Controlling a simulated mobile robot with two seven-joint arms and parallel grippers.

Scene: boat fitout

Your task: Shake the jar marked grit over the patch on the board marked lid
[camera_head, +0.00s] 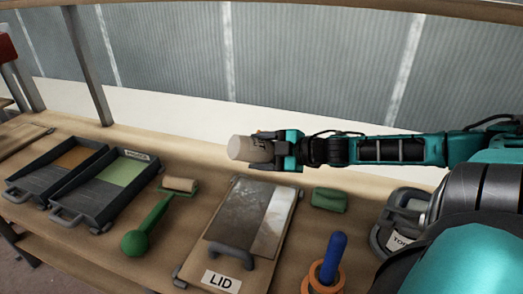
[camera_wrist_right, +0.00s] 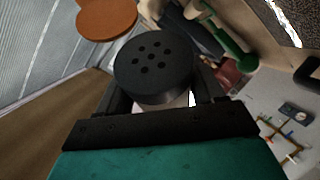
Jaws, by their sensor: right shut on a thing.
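My right gripper (camera_head: 272,150) is shut on a beige jar (camera_head: 240,149), which lies on its side in the head view, above and behind the far end of the board. In the right wrist view the jar's black lid with several holes (camera_wrist_right: 154,66) shows between the fingers (camera_wrist_right: 160,98). No grit mark is readable on the jar. The board marked LID (camera_head: 222,281) lies on the bench with a dark handle at its near end. Its surface has a mottled grey-brown area (camera_head: 240,212) and a paler strip at right (camera_head: 272,225). My left gripper is not in view.
Two dark trays, one with an orange area (camera_head: 75,157) and one with a green area (camera_head: 122,172), lie left. A green-handled roller (camera_head: 150,225) lies beside the board. A green block (camera_head: 329,199), a blue-handled tool in an orange ring (camera_head: 333,258) and a grey labelled item (camera_head: 400,225) lie right.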

